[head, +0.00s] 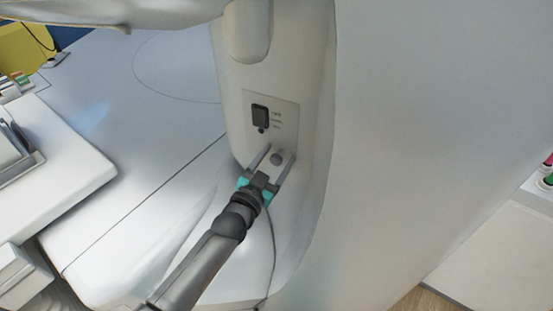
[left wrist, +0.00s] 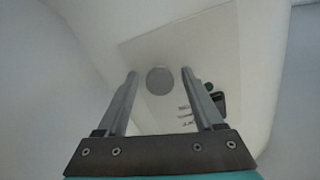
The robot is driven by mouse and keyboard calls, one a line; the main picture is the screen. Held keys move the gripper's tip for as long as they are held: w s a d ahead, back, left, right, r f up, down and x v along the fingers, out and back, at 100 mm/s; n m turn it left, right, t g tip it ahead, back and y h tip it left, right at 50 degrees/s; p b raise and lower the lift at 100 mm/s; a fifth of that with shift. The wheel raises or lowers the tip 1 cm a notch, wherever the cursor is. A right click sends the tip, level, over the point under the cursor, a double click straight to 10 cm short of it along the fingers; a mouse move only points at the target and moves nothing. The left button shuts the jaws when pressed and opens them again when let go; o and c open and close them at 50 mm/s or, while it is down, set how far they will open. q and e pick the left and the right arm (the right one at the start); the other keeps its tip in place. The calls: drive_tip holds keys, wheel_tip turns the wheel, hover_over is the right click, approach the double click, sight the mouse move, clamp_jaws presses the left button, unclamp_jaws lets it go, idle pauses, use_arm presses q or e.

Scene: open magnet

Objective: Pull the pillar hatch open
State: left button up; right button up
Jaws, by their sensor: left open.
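The pillar hatch (head: 286,112) is a pale rectangular panel set in the white pillar (head: 309,60). It carries a round grey knob (head: 277,159) near its lower end and a black fitting (head: 260,115) with small lettering above. The panel looks flush with the pillar. My left gripper (head: 271,158) is open, its two fingers reaching up on either side of the knob. In the left wrist view the knob (left wrist: 160,80) shows between the parted fingertips; I cannot tell whether they touch it. The black fitting (left wrist: 219,102) is to the right there. My right gripper is not in view.
A large white wall (head: 430,130) fills the right side. A white table-like surface (head: 110,120) lies left of the pillar, with a white padded piece (head: 60,165) at far left. A thin dark cable (head: 273,255) hangs below my left gripper.

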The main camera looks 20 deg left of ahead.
use_arm(q)
clamp_jaws()
idle(0.6)
idle(0.9)
